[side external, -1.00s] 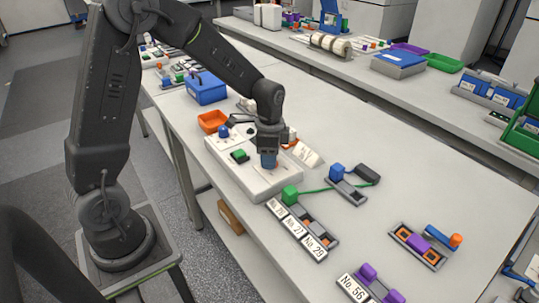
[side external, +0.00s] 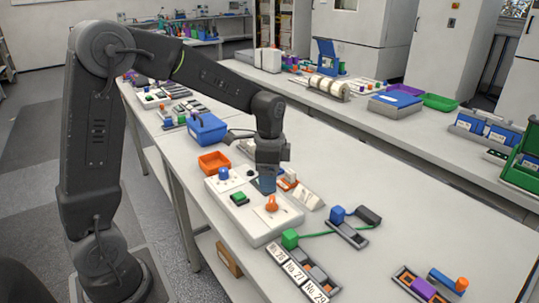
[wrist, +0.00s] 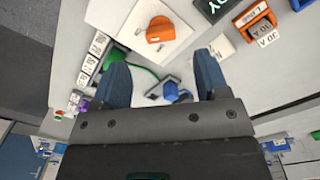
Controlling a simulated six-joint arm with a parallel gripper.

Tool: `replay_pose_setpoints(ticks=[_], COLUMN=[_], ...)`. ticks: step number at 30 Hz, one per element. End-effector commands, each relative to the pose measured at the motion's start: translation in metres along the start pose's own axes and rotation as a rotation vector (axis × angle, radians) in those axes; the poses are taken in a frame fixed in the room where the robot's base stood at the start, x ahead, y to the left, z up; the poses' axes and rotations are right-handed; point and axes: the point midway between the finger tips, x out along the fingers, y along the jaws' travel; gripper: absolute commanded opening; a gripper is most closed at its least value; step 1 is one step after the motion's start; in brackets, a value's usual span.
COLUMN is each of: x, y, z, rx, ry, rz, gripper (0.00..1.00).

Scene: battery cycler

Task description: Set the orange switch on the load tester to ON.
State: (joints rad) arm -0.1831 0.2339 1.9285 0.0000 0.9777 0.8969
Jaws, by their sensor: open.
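The load tester (side external: 258,228) is a white box with a green button, a blue knob and an orange switch (side external: 272,204), which is a turning knob on a pale square plate. In the wrist view the orange switch (wrist: 160,29) stands beyond my fingers, with a small mark beside it. I cannot read which setting it is at. My gripper (side external: 267,187) is above the box, beyond the switch in the side view, and appears apart from it. Its blue fingers (wrist: 163,84) are spread with nothing between them.
An orange tray (side external: 214,162) and a blue case (side external: 207,128) stand behind the box. A green block (side external: 290,239) with a cable and numbered tags (side external: 295,270) lie in front. A small orange-framed part (wrist: 255,18) sits near the switch.

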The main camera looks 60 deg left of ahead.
Motion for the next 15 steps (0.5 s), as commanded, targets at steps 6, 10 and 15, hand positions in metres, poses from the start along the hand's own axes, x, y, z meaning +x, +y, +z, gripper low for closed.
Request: replay_pose_setpoints(ticks=[6,10,15], x=[-0.043,-0.058,-0.065], y=[0.000,0.000,0.000], z=[0.000,0.000,0.000], rx=[0.001,0.001,0.001], ry=[0.003,0.001,-0.001], rz=[-0.003,-0.001,0.001], gripper=[0.68,0.68,0.68])
